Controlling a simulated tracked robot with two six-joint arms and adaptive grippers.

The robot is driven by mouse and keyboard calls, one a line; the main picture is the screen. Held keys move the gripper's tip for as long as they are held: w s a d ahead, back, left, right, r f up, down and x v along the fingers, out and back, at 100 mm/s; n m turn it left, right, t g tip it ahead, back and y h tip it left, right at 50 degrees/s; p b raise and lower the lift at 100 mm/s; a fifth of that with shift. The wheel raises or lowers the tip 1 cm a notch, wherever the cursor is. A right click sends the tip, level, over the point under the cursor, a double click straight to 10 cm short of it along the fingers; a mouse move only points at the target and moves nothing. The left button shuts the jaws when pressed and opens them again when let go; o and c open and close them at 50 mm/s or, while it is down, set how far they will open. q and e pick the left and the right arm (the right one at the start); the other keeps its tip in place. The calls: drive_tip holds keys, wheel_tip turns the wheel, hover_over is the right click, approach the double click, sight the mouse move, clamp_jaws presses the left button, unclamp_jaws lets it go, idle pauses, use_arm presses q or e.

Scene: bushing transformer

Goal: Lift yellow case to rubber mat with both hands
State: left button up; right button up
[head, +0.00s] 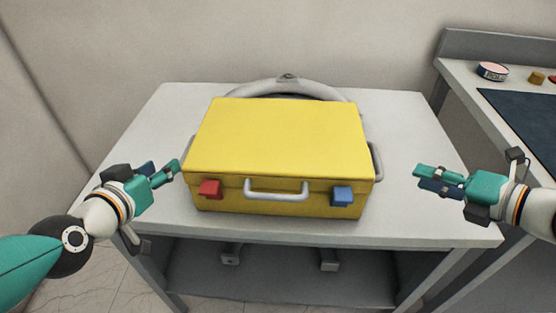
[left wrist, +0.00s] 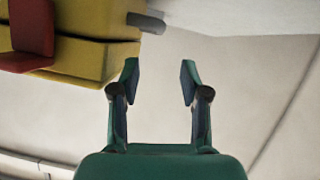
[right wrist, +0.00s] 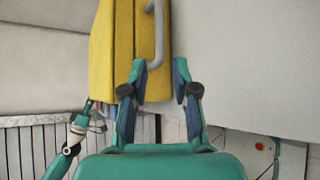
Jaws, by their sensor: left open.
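The yellow case (head: 280,140) lies closed on a white table, with a red latch (head: 209,189), a blue latch (head: 342,195) and a grey front handle (head: 276,190). Grey handles stick out at its sides, the right one (head: 376,161) clearer. My left gripper (head: 168,172) is open and empty by the case's left side; the case also shows in the left wrist view (left wrist: 85,58). My right gripper (head: 422,178) is open and empty, apart from the case on its right; the right wrist view shows the case (right wrist: 125,50) and side handle (right wrist: 157,35). A dark mat (head: 525,120) lies on the right-hand table.
The white table (head: 410,115) has free room on both sides of the case. A grey curved thing (head: 288,81) stands behind it.

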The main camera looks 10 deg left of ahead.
sight(189, 145)
use_arm(q)
drive_tip(key=x, duration=1.2)
drive_tip(key=shift+w+f, duration=0.15)
drive_tip(key=shift+w, duration=0.2)
use_arm(e)
drive_tip(key=x, duration=1.2)
drive_tip(key=shift+w+a+f, duration=0.1)
drive_tip(key=shift+w+a, duration=0.1)
drive_tip(key=shift+w, duration=0.1)
use_arm(q)
drive_tip(key=c, duration=0.6)
use_arm(e)
clamp_jaws()
use_arm(q)
clamp_jaws()
drive_tip(key=shift+r, duration=0.3)
use_arm(e)
drive_tip(key=shift+r, duration=0.2)
